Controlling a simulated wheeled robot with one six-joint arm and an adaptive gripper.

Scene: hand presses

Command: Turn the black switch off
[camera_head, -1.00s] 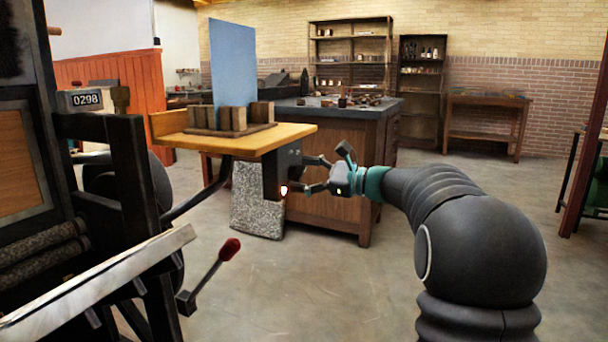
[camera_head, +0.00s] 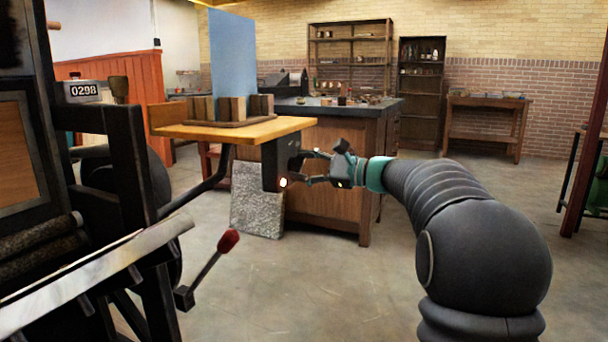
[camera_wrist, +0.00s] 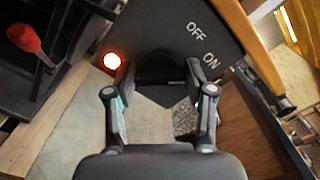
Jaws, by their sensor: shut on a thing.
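The black switch (camera_wrist: 162,68) sits on a dark panel (camera_wrist: 185,22) below the yellow wooden shelf's edge. White OFF and ON labels are on the panel, and an orange-red light (camera_wrist: 113,61) glows beside the switch. My gripper (camera_wrist: 165,78) has a finger on each side of the switch and is shut on it. In the head view my gripper (camera_head: 299,172) reaches the panel (camera_head: 270,165) from the right, and the glowing light shows low on the panel. The switch's exact angle is hard to make out against the dark panel.
The wooden shelf (camera_head: 235,131) carries several blocks and a blue sheet. A press with a red-handled lever (camera_head: 229,240) stands at the left. A wooden workbench (camera_head: 345,135) is behind the gripper. The floor at the lower right is open.

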